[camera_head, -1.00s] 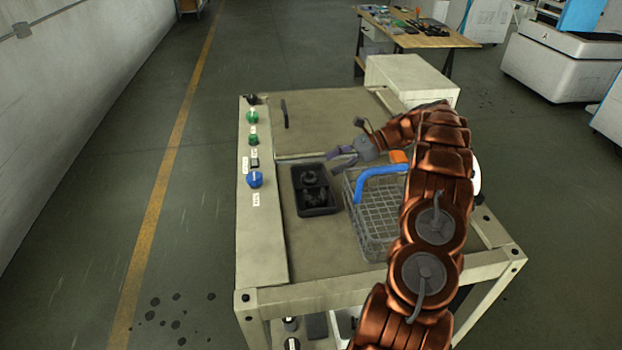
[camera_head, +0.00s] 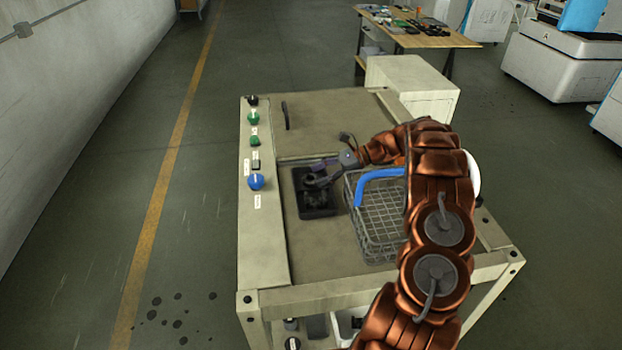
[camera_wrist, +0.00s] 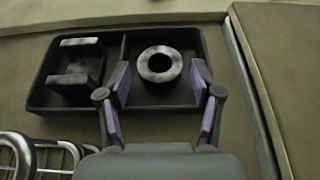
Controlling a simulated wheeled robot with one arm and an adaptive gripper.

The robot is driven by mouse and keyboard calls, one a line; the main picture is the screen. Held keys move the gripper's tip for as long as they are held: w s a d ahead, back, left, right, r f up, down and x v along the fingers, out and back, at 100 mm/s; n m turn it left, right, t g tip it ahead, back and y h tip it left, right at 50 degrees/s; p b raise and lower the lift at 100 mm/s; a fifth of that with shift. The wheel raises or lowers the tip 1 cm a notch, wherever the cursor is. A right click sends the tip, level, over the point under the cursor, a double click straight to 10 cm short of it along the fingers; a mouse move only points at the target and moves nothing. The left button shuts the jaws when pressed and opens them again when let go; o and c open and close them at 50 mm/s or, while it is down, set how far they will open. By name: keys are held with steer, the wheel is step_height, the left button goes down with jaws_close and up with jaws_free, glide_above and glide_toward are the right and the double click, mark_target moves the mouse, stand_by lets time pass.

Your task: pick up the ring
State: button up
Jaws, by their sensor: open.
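The ring (camera_wrist: 160,64) is a grey metal ring with a dark hole. In the wrist view it lies in the right compartment of a black divided tray (camera_wrist: 40,103). My gripper (camera_wrist: 160,84) is open, with its purple-padded fingers to the left and right of the ring; I cannot tell whether they touch it. In the head view my gripper (camera_head: 312,172) is over the far part of the tray (camera_head: 318,214) and hides the ring there.
A dark metal block with a bright top edge (camera_wrist: 80,66) sits in the tray's left compartment. A wire basket with a blue handle (camera_head: 380,218) stands right beside the tray. A raised panel with buttons (camera_head: 256,182) runs along the left edge of the bench.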

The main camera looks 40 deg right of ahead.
steer(key=shift+x, duration=1)
steer(key=c, duration=1.1)
